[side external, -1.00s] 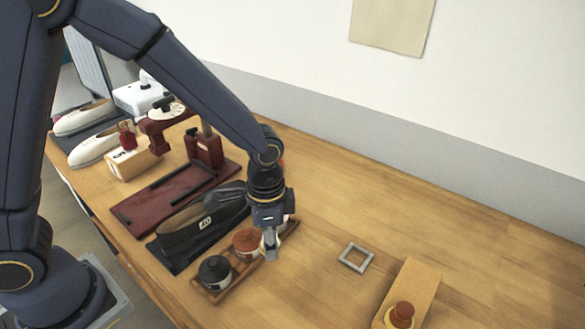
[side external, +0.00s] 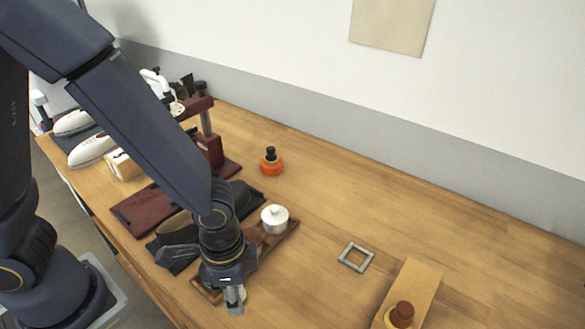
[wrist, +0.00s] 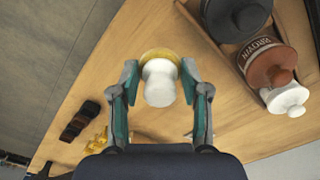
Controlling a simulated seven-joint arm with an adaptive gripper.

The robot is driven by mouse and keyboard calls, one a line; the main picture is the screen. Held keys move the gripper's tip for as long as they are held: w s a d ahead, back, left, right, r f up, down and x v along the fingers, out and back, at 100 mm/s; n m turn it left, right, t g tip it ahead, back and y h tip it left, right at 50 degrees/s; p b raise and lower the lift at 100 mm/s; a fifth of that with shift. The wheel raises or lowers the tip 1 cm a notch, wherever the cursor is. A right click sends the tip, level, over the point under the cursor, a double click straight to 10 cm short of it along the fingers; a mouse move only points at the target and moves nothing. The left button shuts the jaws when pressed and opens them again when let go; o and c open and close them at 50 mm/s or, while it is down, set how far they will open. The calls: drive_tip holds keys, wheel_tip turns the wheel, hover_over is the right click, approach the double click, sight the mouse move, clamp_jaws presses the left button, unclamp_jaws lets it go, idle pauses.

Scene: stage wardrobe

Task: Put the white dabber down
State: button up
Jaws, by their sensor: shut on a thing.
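The white dabber (wrist: 159,88) has a round white knob and a yellowish round base. It sits between the two fingers of my gripper (wrist: 159,80) in the wrist view, and the fingers are shut on it. In the side view my gripper (side external: 234,300) points down over the front of the table, at the near end of the jar tray. The dabber cannot be made out there. I cannot tell whether its base touches the table.
The wooden tray (side external: 288,236) holds a white-lidded jar (side external: 274,220), a brown jar (wrist: 268,62) and a black jar (wrist: 238,14). An orange bottle (side external: 271,163) stands behind. A grey square frame (side external: 355,257) lies right. The table's front edge is close.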

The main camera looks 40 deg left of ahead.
drive_tip(key=shift+f, duration=2.75)
drive_tip(key=shift+f, duration=0.1)
drive_tip(key=o, duration=0.9)
drive_tip(key=shift+o, duration=0.2)
wheel_tip(320, 180, up, 12)
drive_tip(key=shift+w+r, duration=0.1)
drive_tip(key=s+a+r+n+t, duration=0.1)
drive_tip(key=a+r+n+t, duration=0.4)
drive_tip(key=a+r+n, duration=0.4)
drive_tip(key=a+r, duration=0.6)
drive_tip(key=a, duration=0.2)
drive_tip(key=shift+r+t, duration=0.3)
